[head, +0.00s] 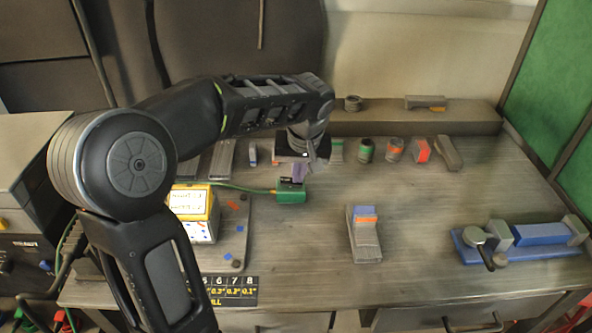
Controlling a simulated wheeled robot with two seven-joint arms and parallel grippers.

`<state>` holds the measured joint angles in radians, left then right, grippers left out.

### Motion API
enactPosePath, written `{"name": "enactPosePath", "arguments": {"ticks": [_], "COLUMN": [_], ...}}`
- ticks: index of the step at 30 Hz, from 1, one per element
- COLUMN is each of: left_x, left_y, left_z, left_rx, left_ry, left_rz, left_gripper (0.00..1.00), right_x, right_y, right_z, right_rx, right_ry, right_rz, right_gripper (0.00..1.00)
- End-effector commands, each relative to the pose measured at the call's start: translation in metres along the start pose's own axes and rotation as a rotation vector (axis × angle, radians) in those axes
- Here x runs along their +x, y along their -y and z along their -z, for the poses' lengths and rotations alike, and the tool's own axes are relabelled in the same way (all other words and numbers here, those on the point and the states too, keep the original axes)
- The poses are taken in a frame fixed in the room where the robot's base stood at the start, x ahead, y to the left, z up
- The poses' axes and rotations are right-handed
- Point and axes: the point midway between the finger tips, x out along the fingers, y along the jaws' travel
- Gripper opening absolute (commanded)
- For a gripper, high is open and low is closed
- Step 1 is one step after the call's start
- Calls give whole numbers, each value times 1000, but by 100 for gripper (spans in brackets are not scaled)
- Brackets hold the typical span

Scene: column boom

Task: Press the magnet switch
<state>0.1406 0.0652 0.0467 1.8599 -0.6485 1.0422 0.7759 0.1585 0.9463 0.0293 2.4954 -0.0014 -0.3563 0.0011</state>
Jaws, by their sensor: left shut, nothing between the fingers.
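A small green box (291,192) with a green cable on its left side sits on the bench near the middle; it looks like the magnet switch, though no label is readable. My left arm comes in from the left and reaches over the bench. My left gripper (311,158) points down, shut and empty, just above and behind the green box. Whether it touches the purple piece or the box cannot be told. My right gripper is not in view.
A yellow and white meter box (192,212) stands left of the green box. A grey and orange block (364,234) lies to the right, and a blue vise (520,240) at the far right. Several small parts line the back by a ledge (400,118).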

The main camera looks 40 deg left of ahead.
Motion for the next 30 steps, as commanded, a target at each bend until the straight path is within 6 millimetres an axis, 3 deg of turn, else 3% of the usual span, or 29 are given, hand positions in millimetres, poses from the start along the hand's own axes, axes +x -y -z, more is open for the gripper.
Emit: {"name": "enactPosePath", "arguments": {"ticks": [12,23,30], "left_x": [-2,-3,-22], "left_y": [15,16,19], "left_z": [0,1,10], "left_rx": [-1,-1,0], "left_ry": [0,0,0], "left_rz": [-1,-1,0], "left_gripper": [0,0,0], "right_x": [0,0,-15], "right_y": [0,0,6], "right_z": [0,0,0], "right_rx": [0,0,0], "right_ry": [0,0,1], "right_rz": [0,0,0], "right_gripper": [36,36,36]}}
